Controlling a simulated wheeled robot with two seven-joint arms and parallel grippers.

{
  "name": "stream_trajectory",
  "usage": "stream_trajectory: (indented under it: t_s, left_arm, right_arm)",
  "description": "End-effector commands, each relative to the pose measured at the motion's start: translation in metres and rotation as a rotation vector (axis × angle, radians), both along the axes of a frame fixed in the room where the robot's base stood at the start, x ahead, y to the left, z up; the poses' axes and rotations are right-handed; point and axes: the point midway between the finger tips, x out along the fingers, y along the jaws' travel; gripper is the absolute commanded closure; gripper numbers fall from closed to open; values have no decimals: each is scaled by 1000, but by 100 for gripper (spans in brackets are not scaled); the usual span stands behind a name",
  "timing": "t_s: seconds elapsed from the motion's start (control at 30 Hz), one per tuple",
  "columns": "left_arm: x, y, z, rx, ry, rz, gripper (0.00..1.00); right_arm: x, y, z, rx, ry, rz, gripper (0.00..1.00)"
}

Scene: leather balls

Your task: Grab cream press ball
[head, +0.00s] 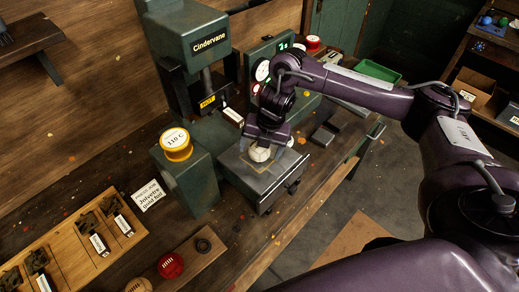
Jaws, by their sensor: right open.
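The cream press ball (259,154) sits on the flat metal plate (240,170) at the front of the green Cindervane press (183,45). My right gripper (263,143) is directly over the ball, pointing down. Its fingers are open and partly hide the ball's upper side. Whether the fingers touch the ball is too small to tell. My left gripper is not in view.
A yellow-topped dial marked 110 C (177,145) stands left of the plate. A red ball (170,265) and a tan ball (138,285) lie at the bench front. A wooden tray (70,250) holds labelled dark pieces. A green bin (377,71) stands at the back right.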

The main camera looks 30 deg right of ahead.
Motion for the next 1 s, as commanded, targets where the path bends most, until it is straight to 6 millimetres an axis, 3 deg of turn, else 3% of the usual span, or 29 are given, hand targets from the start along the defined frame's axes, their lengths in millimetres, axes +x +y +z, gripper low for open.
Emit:
stream_trajectory:
  t_s: [0.07, 0.43, 0.77, 1.0]
  left_arm:
    - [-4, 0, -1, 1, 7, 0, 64]
    - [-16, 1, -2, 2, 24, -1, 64]
    - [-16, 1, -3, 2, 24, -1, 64]
    - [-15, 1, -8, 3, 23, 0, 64]
  right_arm:
    - [0, 0, 0, 0, 0, 0, 19]
    - [0, 0, 0, 1, -1, 0, 67]
    - [1, 0, 4, 1, -3, 0, 67]
    - [2, 0, 32, 2, -8, 0, 67]
